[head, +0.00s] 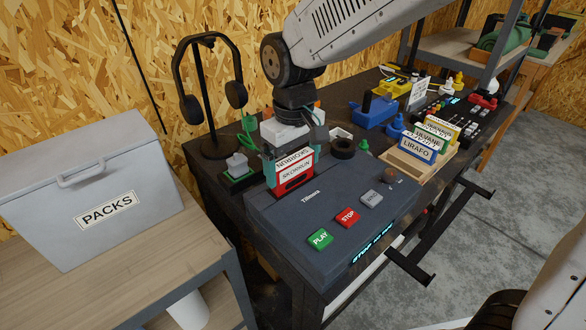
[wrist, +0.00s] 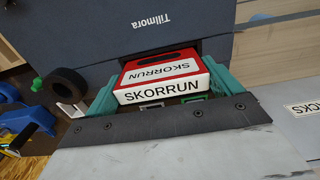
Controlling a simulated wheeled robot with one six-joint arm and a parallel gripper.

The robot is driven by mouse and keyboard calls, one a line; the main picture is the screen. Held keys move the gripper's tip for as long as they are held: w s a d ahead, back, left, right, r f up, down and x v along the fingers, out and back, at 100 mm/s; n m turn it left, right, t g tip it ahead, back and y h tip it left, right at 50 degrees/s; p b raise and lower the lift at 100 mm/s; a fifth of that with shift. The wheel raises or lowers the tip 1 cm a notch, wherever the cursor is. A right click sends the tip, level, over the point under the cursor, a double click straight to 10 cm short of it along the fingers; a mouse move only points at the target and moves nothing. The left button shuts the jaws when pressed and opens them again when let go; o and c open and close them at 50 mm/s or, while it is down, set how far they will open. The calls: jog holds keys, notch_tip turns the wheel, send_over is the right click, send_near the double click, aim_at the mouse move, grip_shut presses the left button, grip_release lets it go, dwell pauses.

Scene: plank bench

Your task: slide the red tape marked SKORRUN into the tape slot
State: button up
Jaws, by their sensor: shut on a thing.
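The red tape (head: 295,178) with white SKORRUN labels is held upright by my gripper (head: 292,160), whose teal fingers are shut on its two sides. In the wrist view the tape (wrist: 160,72) sits squarely between the fingers, with a label on its edge and one on its face. The dark blue-grey Tillmora player (head: 335,200) lies below, and the tape is over its back left part. In the wrist view the player (wrist: 110,35) is just beyond the tape. The tape slot is not clearly visible; the tape hides that part. I cannot tell whether they touch.
PLAY (head: 320,238), STOP (head: 347,217) and grey buttons are on the player's top. A wooden rack (head: 408,168) right of it holds several tapes, LIRAFO (head: 419,150) in front. A headphone stand (head: 212,100) stands at left behind; a PACKS box (head: 85,190) is at far left.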

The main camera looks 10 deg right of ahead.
aim_at(293, 158)
jog(key=shift+f, duration=0.95)
jog(key=o, duration=0.8)
jog(key=shift+f, duration=0.15)
notch_tip(293, 158, up, 12)
jog(key=shift+r, duration=0.2)
jog(key=s+d+f+m, duration=0.1)
jog(key=s+d+m, duration=0.2)
jog(key=s+d, duration=0.6)
jog(key=s+d+f+m+t, duration=0.1)
jog(key=s+d+m, duration=0.2)
jog(key=s+d, duration=0.7)
jog(key=shift+s+d+f+m, duration=0.3)
jog(key=shift+d+m, duration=0.1)
jog(key=shift+d, duration=0.45)
